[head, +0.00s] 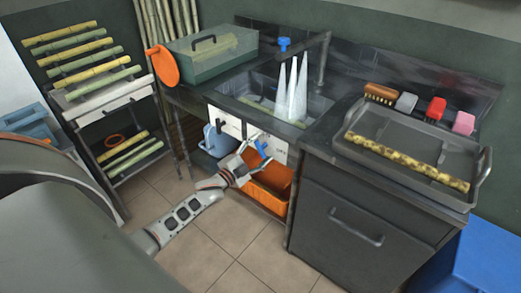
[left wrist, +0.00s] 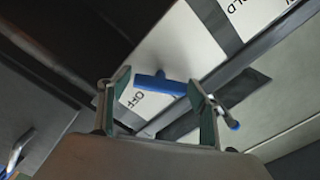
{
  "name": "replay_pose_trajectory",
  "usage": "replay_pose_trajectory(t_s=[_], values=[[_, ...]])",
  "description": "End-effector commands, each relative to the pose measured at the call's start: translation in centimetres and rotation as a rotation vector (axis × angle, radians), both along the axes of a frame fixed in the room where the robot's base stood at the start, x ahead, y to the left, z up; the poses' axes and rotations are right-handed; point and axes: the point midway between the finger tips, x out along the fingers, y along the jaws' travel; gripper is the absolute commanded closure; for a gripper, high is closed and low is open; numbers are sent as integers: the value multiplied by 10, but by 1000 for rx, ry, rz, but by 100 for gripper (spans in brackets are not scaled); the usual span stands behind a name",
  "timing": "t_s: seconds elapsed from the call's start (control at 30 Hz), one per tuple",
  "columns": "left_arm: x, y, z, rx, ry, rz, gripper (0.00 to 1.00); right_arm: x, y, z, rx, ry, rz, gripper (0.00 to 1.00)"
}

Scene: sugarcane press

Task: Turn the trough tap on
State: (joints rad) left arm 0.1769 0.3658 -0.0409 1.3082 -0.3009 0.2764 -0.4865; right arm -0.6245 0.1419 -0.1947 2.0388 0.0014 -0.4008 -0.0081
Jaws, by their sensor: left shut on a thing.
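A blue tap handle (head: 262,148) shows at the white panel on the front of the trough (head: 318,108). My left gripper (head: 252,152) is at this panel, shut on the handle. In the left wrist view the blue handle (left wrist: 160,84) lies between the two fingers, beside the printed word OFF. Another label, partly cut off, is at the top. A dark faucet (head: 324,60) with a blue knob (head: 284,43) stands behind the trough. Tall white cone shapes (head: 298,92) stand in the trough. My right gripper is not in view.
An orange crate (head: 268,188) and a blue jug (head: 216,140) are below the trough. A grey cabinet (head: 345,215) with a tray (head: 385,126) is to the right. A rack of canes (head: 90,75) is at the left. The tiled floor between is clear.

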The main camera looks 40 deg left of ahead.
Motion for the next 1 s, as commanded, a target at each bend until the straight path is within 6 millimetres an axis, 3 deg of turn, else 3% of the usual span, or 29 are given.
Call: replay_pose_trajectory(t_s=[0.4, 0.43, 0.5, 0.87, 1.0], values=[[0, 0, 0, 7, -1, 0, 58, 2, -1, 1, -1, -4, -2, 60], [0, 0, 0, 7, -1, 0, 34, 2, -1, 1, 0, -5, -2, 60], [0, 0, 0, 7, -1, 0, 20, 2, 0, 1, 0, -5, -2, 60], [-1, 0, 0, 7, -1, 0, 20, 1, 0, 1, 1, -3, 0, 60], [-13, 1, -1, 6, 2, 0, 20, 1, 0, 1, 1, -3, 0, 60]])
